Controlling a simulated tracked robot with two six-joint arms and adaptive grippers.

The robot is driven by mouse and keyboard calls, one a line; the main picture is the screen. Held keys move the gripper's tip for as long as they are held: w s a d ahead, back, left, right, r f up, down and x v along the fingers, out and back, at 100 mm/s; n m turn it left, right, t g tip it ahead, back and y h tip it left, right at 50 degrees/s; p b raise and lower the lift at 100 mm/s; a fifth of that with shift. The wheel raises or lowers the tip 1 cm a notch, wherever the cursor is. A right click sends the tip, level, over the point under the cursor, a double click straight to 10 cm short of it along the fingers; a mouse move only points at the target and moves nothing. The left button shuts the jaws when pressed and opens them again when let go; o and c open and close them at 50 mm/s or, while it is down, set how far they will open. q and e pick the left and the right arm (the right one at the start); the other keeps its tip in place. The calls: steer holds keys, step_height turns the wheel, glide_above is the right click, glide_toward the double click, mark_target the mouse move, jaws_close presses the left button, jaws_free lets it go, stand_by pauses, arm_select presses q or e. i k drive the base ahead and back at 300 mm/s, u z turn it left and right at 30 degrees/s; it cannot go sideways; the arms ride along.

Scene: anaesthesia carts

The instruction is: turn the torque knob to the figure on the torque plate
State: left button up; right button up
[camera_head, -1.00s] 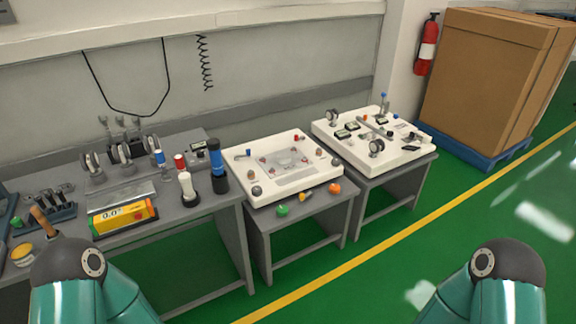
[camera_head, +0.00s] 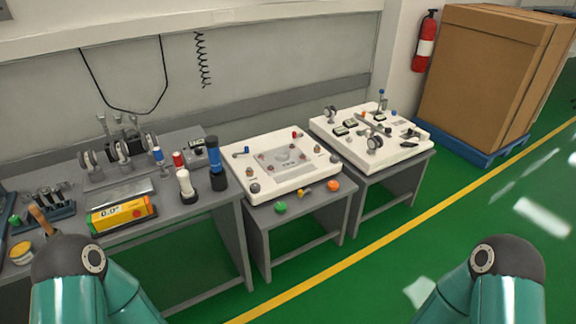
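Two white panels stand on grey tables: a middle panel (camera_head: 232,158) and a right panel (camera_head: 404,161). The right panel carries gauges (camera_head: 374,142), small dark-framed displays (camera_head: 351,122) and small knobs. I cannot tell which part is the torque knob or the torque plate; markings are too small to read. Both my grippers are out of view; only my upper arms show at the lower corners, away from the panels.
Green (camera_head: 281,207), yellow (camera_head: 304,192) and orange (camera_head: 333,186) pieces sit along the middle table's front. A left bench (camera_head: 178,222) holds a yellow instrument (camera_head: 121,214) and bottle-like tools (camera_head: 215,164). Boxes (camera_head: 480,75) stand on a blue pallet at right. The foreground floor is clear.

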mark_target(199, 150)
steer(key=u, duration=0.9)
steer(key=i, duration=0.15)
steer(key=z, duration=3.4)
steer(key=i, duration=1.4)
steer(key=u, duration=1.3)
steer(key=i, duration=0.3)
steer(key=u, duration=2.6)
